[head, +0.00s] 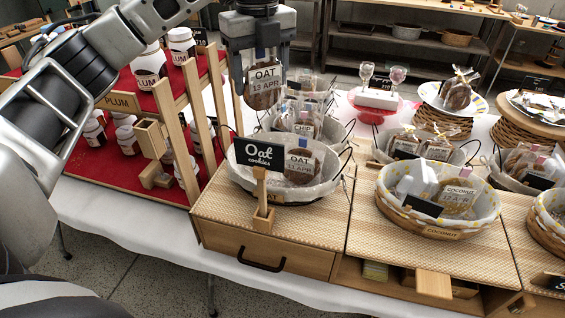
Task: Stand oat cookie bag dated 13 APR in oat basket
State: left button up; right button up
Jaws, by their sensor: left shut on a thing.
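My left gripper (262,54) is shut on the top of an oat cookie bag (264,90), a clear bag with a brown cookie and a label that seems to read OAT 13 APR. The bag hangs upright above and behind the oat basket (315,191), apart from it. The oat basket is lined with pale cloth and carries a black "Oat cookies" sign (260,153). One oat bag (300,166) stands in its right part, its small date seemingly 11 or 13 APR. My right gripper is not in view.
A basket with a CHIP bag (304,123) stands behind the oat basket. The coconut basket (437,224) is to the right. A red shelf with plum jars (148,66) and wooden posts is to the left.

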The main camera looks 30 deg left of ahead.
aim_at(260, 98)
pick_arm(q)
jog(key=shift+s+f+p, duration=0.15)
jog(key=shift+f+p, duration=0.05)
jog(key=shift+f, duration=3.9)
jog(key=shift+s+f+p, duration=0.1)
jog(key=shift+f+p, duration=0.05)
jog(key=shift+f, duration=3.95)
jog(key=shift+f, duration=0.2)
jog(key=o, duration=0.7)
jog(key=shift+r, duration=0.1)
notch_tip(260, 98, up, 12)
jog(key=shift+r+b, duration=0.15)
jog(key=shift+b, duration=0.2)
